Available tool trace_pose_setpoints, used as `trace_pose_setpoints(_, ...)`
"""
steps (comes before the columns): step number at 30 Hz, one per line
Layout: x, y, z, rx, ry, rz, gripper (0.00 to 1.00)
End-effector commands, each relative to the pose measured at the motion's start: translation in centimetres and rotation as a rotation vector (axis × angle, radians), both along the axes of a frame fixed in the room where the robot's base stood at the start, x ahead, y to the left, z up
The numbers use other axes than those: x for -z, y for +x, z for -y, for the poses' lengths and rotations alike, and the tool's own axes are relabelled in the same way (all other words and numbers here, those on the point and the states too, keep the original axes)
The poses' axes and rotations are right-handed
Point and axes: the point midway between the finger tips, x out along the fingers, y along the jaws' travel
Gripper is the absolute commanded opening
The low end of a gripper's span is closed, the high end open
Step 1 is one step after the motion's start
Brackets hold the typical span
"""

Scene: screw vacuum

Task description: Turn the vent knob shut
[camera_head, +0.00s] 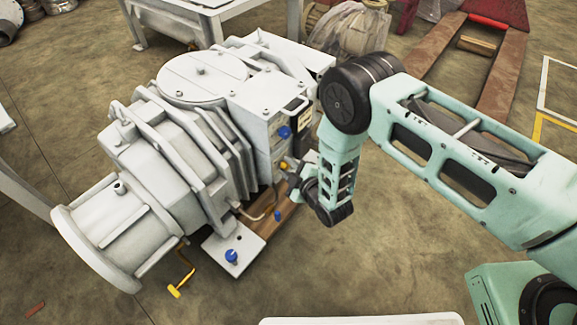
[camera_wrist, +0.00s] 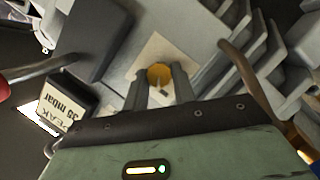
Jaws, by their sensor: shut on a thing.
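The vent knob is a small yellow-orange knob on the side of the grey vacuum pump (camera_head: 180,140). In the wrist view the knob (camera_wrist: 159,75) shows between the two grey fingers of my gripper (camera_wrist: 161,88), in front of a pale square plate. My gripper is shut on it. In the head view the knob (camera_head: 283,165) is a small yellow spot at the tip of my gripper (camera_head: 289,170), which reaches in from the right. The fingers partly cover the knob, and its turn angle is hard to read.
Blue knobs sit above (camera_head: 284,132) and below the vent knob. A pipe (camera_wrist: 245,75) runs close on the right in the wrist view, and a labelled gauge box (camera_wrist: 66,103) stands at left. A yellow crank (camera_head: 175,290) is low by the pump.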

Motion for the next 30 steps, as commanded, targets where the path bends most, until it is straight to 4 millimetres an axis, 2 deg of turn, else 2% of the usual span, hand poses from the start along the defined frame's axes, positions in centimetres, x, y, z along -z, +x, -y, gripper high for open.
trace_pose_setpoints(12, 0.22, -0.18, -0.06, -0.002, -0.116, 0.146, 0.04)
trace_pose_setpoints(29, 0.23, -0.12, 0.01, 0.001, -0.132, 0.166, 0.04)
trace_pose_setpoints(30, 0.23, -0.12, 0.01, 0.001, -0.132, 0.166, 0.37)
